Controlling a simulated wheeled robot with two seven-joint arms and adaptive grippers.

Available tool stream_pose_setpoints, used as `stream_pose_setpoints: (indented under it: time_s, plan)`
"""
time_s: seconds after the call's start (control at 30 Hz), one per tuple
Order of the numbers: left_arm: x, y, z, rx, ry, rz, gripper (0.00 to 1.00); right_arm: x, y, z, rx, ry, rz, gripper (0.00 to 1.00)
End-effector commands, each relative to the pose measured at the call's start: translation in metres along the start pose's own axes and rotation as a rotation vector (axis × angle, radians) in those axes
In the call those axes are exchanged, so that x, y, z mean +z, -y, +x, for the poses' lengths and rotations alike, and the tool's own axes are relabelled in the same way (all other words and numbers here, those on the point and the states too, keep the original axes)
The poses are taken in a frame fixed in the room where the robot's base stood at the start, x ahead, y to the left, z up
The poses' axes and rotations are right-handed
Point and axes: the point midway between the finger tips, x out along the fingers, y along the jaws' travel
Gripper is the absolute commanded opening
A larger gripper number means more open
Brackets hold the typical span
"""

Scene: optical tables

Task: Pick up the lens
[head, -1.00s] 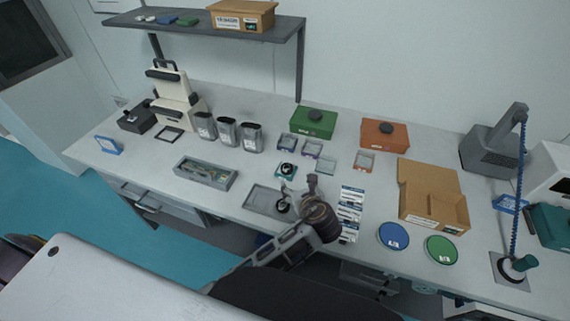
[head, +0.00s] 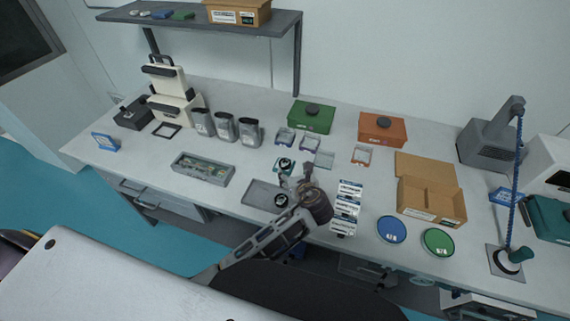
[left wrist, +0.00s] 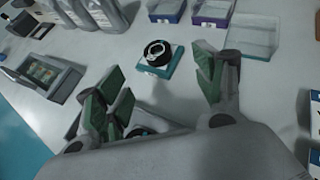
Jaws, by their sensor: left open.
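Two round black-rimmed pieces that look like lenses are in view. One lens (head: 285,164) sits on a small teal base; it also shows in the left wrist view (left wrist: 157,52), ahead of my fingers. The other round piece (head: 281,200) lies in a shallow grey tray (head: 258,192); the wrist view shows only part of it, behind my fingers. My left gripper (head: 296,181) is open and empty, just in front of the teal base. Its green-padded fingers (left wrist: 160,85) are spread wide, with the lens beyond them. My right gripper is not in view.
Small open boxes (head: 309,146) and a clear-topped box (head: 324,160) stand behind the teal base. Labelled packets (head: 347,208) lie to the right of my gripper. A grey case (head: 203,169) and several grey containers (head: 225,127) are to the left.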

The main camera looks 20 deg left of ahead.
Motion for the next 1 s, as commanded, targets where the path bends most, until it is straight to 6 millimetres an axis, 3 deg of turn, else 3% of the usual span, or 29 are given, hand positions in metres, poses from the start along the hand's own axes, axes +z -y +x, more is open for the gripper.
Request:
stream_pose_setpoints:
  time_s: [0.3, 0.83, 1.0]
  plan:
    - [0.001, 0.000, 0.036, 0.001, 0.001, 0.000, 0.69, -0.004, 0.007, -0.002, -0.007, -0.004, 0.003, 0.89]
    - [0.000, -0.001, 0.043, 0.000, 0.000, 0.000, 0.69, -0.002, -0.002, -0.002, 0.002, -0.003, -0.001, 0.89]
    - [-0.001, -0.003, 0.053, 0.002, -0.001, 0.000, 0.69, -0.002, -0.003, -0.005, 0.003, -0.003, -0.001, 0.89]
